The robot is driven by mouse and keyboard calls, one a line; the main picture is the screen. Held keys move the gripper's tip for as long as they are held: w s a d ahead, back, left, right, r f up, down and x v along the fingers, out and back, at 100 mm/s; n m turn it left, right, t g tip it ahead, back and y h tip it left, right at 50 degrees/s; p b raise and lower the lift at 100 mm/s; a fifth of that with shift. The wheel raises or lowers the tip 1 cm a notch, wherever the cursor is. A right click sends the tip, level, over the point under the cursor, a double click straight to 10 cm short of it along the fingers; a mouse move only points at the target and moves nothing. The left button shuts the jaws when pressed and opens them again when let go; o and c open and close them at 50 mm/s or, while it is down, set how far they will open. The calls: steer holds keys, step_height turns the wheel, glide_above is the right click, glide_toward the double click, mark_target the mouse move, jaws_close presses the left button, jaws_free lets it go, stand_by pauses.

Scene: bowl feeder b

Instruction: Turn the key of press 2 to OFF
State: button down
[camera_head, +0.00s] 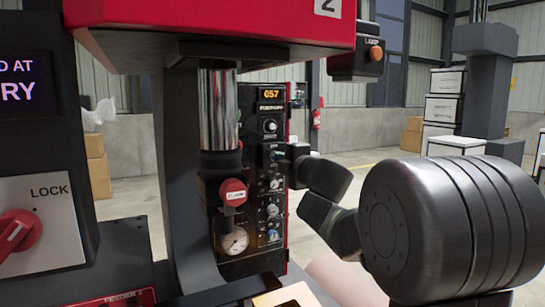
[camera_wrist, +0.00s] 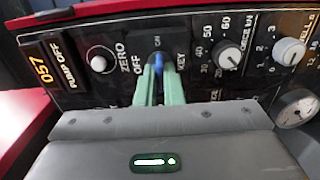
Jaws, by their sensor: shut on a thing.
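Press 2 has a red head with the number 2 (camera_head: 327,5) and a dark control panel (camera_head: 265,130) behind its chrome column. In the wrist view the blue key (camera_wrist: 158,62) sits in a switch on the panel (camera_wrist: 190,42), with ON marked above it, OFF to its left and KEY to its right. My gripper (camera_wrist: 159,84) has its green fingers shut on the key. The key appears upright, towards ON; its exact angle is hard to tell. In the head view my gripper (camera_head: 281,153) is at the panel, and the key is not clearly visible.
The chrome column (camera_head: 217,108), a red knob (camera_head: 233,192) and a gauge (camera_head: 235,240) stand left of my gripper. A red lock switch (camera_head: 17,232) is at far left.

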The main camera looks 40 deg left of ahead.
stand_by(0.3)
steer(key=shift+n+b, duration=1.65)
steer(key=shift+n, duration=0.85)
steer(key=shift+f, duration=0.1)
steer(key=n+b, duration=0.3)
steer(key=n, duration=0.2)
